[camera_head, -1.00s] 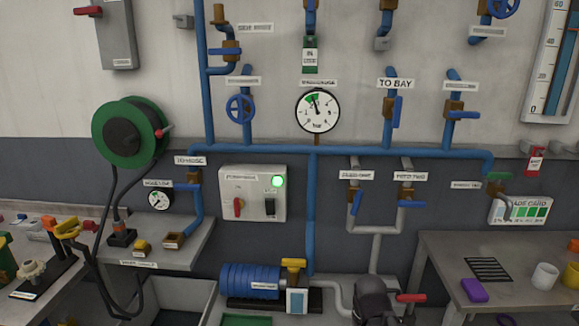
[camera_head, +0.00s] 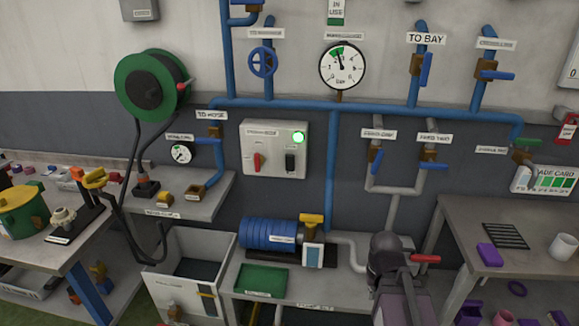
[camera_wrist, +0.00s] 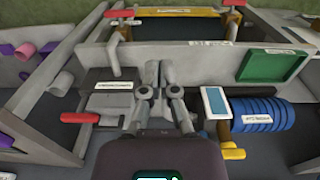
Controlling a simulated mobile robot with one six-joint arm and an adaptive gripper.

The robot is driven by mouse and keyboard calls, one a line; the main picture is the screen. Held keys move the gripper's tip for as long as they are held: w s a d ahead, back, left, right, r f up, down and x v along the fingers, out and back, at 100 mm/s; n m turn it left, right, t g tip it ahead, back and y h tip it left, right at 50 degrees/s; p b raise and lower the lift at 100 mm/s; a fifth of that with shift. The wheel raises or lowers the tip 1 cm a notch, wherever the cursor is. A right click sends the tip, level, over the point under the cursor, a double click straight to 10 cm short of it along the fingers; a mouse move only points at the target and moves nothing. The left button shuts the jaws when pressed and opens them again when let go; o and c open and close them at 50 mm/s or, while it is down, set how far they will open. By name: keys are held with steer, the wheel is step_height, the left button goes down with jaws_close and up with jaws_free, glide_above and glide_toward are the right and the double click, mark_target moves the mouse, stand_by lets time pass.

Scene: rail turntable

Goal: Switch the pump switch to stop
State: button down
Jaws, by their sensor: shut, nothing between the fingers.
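A pale grey control box (camera_head: 275,148) is on the wall left of centre in the head view. It carries a red rotary handle (camera_head: 257,162), roughly upright, a black switch (camera_head: 291,162) and a lit green lamp (camera_head: 298,137). Its lettering is too small to read. The blue pump (camera_head: 270,234) sits on the bench below; it also shows in the wrist view (camera_wrist: 258,115). In the wrist view my gripper (camera_wrist: 155,80) is shut and empty, with the bench below it. It is clear of the control box, which is outside that view.
Blue pipes with valves and a round gauge (camera_head: 343,65) surround the box. A red-handled lever (camera_head: 425,258) stands right of the pump and shows left of my gripper in the wrist view (camera_wrist: 88,118). A green tray (camera_head: 262,280) lies below the pump. A hose reel (camera_head: 150,83) hangs left.

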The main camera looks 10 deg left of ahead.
mark_target(291, 160)
steer(key=w+a+r+n+t+h+b, duration=0.25)
steer(key=w+t+h, duration=0.2)
steer(key=w, duration=0.55)
steer(key=w+a+r+n+t+h+b, duration=0.1)
steer(key=w+r+n+t+h+b, duration=0.25)
steer(key=w, duration=0.65)
steer(key=w+a+r+n+t+y+b, duration=0.1)
steer(key=w+a+r+n+t+y, duration=0.1)
steer(key=a, duration=0.6)
steer(key=w+a+r+n+t+y+b, duration=0.1)
steer(key=w+a+n+t+y+b, duration=0.1)
steer(key=a, duration=0.6)
steer(key=w+a+r+n+t+y+b, duration=0.1)
steer(key=w+a+r+n+t+y, duration=0.1)
steer(key=w+a+n+t, duration=0.3)
steer(key=a+n+t+y, duration=0.1)
steer(key=a+n+t, duration=0.1)
steer(key=a+t, duration=0.1)
steer(key=shift+a+r+n, duration=0.25)
steer(key=shift+r+n, duration=0.05)
steer(key=shift+r, duration=0.05)
steer(key=shift+w, duration=0.1)
steer(key=w+r, duration=0.1)
steer(key=w, duration=0.3)
steer(key=w+p, duration=0.1)
steer(key=w, duration=0.4)
steer(key=w+r+p, duration=0.1)
steer(key=w, duration=0.3)
steer(key=shift+w+d+r, duration=0.3)
steer(key=shift+r, duration=0.05)
